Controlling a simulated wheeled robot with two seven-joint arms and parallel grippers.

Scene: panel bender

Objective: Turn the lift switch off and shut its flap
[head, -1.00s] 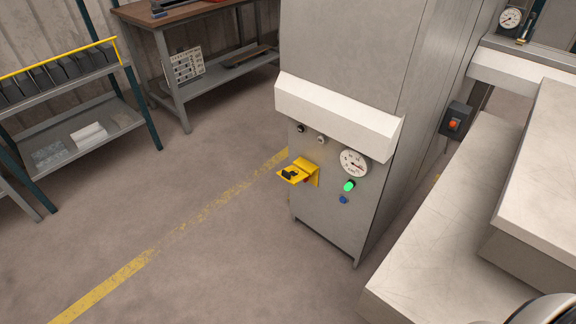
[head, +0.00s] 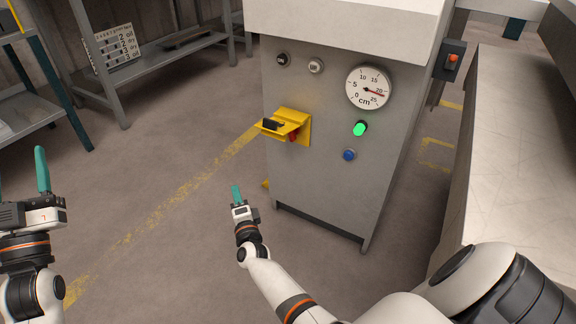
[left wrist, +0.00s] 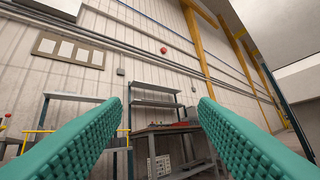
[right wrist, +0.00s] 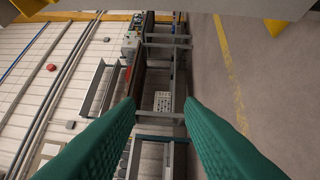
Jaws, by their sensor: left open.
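The lift switch's yellow flap (head: 283,122) stands out from the front of the grey cabinet, raised about level, with a black part on its upper side. A red switch part (head: 294,136) shows under the flap, partly hidden; its setting cannot be read. My right gripper (head: 236,190) is below and left of the flap, apart from it. In the right wrist view its teal fingers (right wrist: 160,105) are apart with nothing between them. A yellow edge (right wrist: 275,27) shows there at upper right. My left gripper (head: 22,180) is open and empty at the far left, away from the cabinet.
The cabinet front (head: 320,190) also carries a round cm gauge (head: 368,87), a lit green button (head: 360,129), a blue button (head: 349,155) and two small knobs. A pale machine bed (head: 515,150) stands at right. Shelves stand at back left. The floor left of the cabinet is clear.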

